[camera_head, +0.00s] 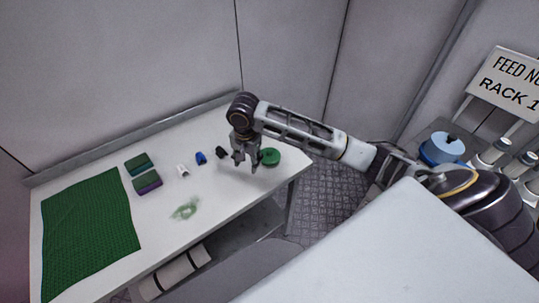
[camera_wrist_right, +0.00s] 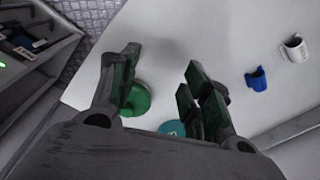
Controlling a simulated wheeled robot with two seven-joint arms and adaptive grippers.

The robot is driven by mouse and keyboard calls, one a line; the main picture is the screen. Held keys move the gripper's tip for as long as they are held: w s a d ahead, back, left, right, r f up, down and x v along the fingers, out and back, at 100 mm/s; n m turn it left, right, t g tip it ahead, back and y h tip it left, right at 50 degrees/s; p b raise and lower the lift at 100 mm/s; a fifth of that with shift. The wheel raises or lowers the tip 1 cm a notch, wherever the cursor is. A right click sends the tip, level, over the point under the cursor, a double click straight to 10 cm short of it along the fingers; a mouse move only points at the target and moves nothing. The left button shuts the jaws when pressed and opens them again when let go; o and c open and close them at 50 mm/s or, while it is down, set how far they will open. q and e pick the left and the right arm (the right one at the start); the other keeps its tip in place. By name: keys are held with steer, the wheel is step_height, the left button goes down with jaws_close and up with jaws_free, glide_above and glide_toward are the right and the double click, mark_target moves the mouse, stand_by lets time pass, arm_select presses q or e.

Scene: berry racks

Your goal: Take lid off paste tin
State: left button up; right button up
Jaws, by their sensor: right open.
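A round green tin or lid (camera_head: 270,157) sits on the white table near its right end. In the wrist view the green round thing (camera_wrist_right: 138,98) shows beside and partly behind the left finger. A teal round thing (camera_wrist_right: 172,128) shows low between the fingers, mostly hidden by my gripper. I cannot tell which of the two is the lid and which the tin. My right gripper (camera_head: 245,162) is open and empty above the table, just left of the green round thing; its fingers (camera_wrist_right: 160,85) are spread apart. My left gripper is out of view.
On the table (camera_head: 225,200) are a blue mug (camera_head: 201,158), a white mug (camera_head: 183,171), a small dark thing (camera_head: 221,153), sponges (camera_head: 147,182), a green smear (camera_head: 186,209) and a green mat (camera_head: 88,225). A rack sign (camera_head: 508,82) and blue pot (camera_head: 442,150) stand right.

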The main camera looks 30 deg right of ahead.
steer(key=w+d+r+m+g+h, duration=0.1)
steer(key=w+d+r+m, duration=0.3)
steer(key=d+r+m, duration=0.55)
steer(key=n, duration=0.2)
glide_above(271, 152)
steer(key=shift+m, duration=0.25)
step_height(271, 152, down, 9)
steer(key=shift+w+r, duration=0.15)
steer(key=shift+r, duration=0.05)
steer(key=shift+f, duration=0.55)
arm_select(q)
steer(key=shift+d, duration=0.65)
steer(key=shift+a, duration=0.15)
